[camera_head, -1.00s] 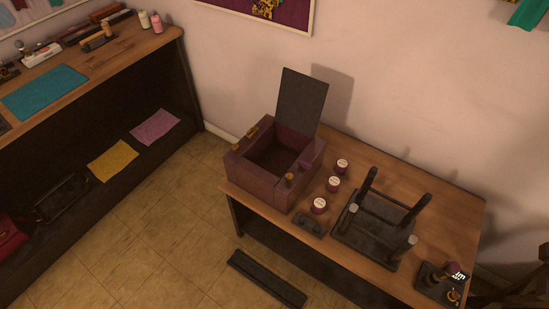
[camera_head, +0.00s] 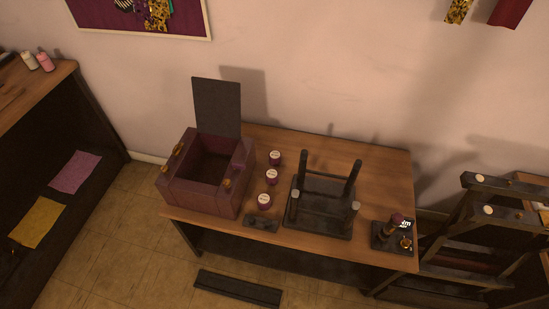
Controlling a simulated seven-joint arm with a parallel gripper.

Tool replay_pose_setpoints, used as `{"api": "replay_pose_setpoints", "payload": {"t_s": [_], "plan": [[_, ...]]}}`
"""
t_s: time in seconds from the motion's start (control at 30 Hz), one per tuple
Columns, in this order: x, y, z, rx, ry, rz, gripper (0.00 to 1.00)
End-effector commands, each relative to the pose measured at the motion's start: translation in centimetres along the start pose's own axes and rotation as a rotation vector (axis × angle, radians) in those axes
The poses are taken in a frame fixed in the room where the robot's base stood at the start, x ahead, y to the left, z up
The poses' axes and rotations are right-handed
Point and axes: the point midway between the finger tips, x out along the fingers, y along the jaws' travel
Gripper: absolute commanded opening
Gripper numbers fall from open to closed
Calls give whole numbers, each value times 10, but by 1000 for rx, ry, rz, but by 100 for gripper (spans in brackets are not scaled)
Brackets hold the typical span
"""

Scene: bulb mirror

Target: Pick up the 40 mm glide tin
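Several small purple tins with pale round lids stand in a row on the wooden table, just right of the open purple box. The back tin (camera_head: 275,157), the middle tin (camera_head: 271,176) and the front tin (camera_head: 264,201) look alike. Their lid labels are too small to read, so I cannot tell which is the 40 mm glide tin. All stand upright and apart from each other. My gripper is not in view.
The purple box (camera_head: 180,195) has its dark lid raised. A dark rack with upright posts (camera_head: 318,225) stands right of the tins. A small dark block (camera_head: 261,224) lies in front. A dark stand (camera_head: 381,240) is at the table's right end. Bare tabletop (camera_head: 385,175) shows behind.

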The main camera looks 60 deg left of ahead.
Motion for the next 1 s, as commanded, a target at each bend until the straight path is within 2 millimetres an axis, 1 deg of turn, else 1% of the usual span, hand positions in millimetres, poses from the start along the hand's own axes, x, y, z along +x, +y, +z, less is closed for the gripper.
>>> {"api": "replay_pose_setpoints", "payload": {"t_s": [0.47,1.0], "plan": [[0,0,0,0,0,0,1],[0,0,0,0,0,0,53]]}}
